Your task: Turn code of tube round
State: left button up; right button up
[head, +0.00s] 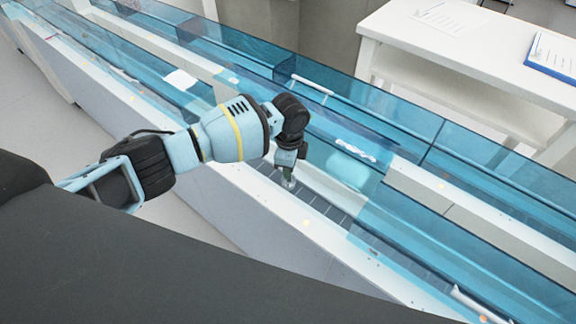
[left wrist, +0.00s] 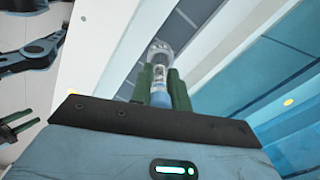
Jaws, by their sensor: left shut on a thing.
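My left gripper (head: 289,178) reaches down into the near channel of the tube track (head: 325,235). In the left wrist view its two dark green fingers (left wrist: 161,88) are shut on a tube (left wrist: 160,55), one finger on each side. The tube is clear with a blue end near the palm, and its rounded end points away from the gripper. No code can be made out on the side that shows. In the head view the tube is small and mostly hidden by the gripper.
Blue see-through panels (head: 465,150) line the track. A white table (head: 470,60) with a blue clipboard (head: 552,56) stands behind it. Dark green finger-like parts (left wrist: 18,128), perhaps my right gripper, show at the left edge of the left wrist view.

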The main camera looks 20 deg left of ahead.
pick_arm(q)
jog(key=n+p, duration=0.1)
jog(key=n, duration=0.2)
jog(key=shift+r, duration=0.15)
jog(key=n+p, duration=0.1)
jog(key=n, duration=0.2)
jog(key=shift+n, duration=0.4)
jog(key=n+p, duration=0.1)
jog(key=n, duration=0.2)
pick_arm(e)
jog(key=shift+t, duration=0.5)
jog(key=w+r, duration=0.3)
jog(key=r, duration=0.1)
jog(key=shift+w+d, duration=0.2)
jog(key=shift+d, duration=0.1)
pick_arm(q)
jog(key=shift+f, duration=0.3)
jog(key=o, duration=0.9)
jog(key=shift+c, duration=0.2)
pick_arm(e)
jog(key=shift+r, duration=0.1)
